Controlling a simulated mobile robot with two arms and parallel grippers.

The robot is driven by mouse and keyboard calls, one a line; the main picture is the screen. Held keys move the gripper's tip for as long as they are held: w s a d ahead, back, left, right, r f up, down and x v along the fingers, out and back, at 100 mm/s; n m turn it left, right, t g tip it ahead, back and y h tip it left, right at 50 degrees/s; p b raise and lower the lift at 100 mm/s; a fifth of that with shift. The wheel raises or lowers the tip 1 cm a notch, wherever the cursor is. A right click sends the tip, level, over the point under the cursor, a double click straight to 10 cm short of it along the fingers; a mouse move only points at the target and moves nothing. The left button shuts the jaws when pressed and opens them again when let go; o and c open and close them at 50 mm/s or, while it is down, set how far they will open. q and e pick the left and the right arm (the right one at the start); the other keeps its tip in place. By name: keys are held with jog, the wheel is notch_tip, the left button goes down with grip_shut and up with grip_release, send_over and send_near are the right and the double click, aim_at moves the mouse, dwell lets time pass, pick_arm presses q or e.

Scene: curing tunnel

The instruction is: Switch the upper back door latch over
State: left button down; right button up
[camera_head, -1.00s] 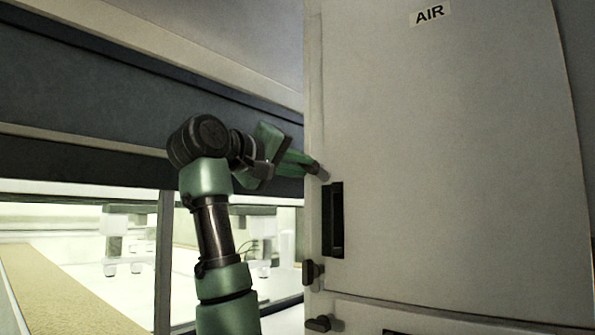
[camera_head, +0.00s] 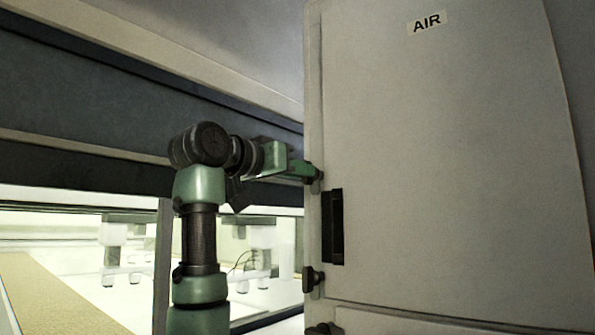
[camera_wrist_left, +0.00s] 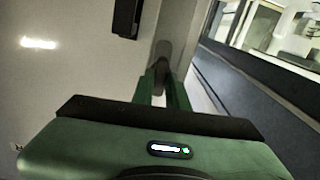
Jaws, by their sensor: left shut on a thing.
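The upper back door latch (camera_head: 316,187) is a small dark piece on the left edge of the pale door marked AIR (camera_head: 450,150). My left gripper (camera_head: 306,171) reaches it from the left and is shut on it, with its fingertips partly hiding it. In the left wrist view the grey latch (camera_wrist_left: 162,52) shows just beyond and between the two green fingers of my left gripper (camera_wrist_left: 160,88). How far the latch is turned is hard to tell. My right gripper is not in view.
A black recessed handle (camera_head: 333,227) is on the door just below the latch. A lower latch (camera_head: 312,279) sits further down the same edge, and another dark latch (camera_head: 322,329) is at the bottom. A lit tunnel opening with a tan belt (camera_head: 55,295) lies left.

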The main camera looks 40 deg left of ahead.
pick_arm(q)
jog(key=shift+r+m, duration=0.15)
jog(key=shift+m, duration=0.25)
jog(key=c, duration=1.4)
grip_release()
jog(key=shift+w, duration=0.3)
jog(key=s+b, duration=0.3)
jog(key=s, duration=0.5)
jog(key=shift+a+b, duration=0.25)
jog(key=shift+b, duration=0.15)
jog(key=shift+w, duration=0.1)
jog(key=shift+f, duration=0.2)
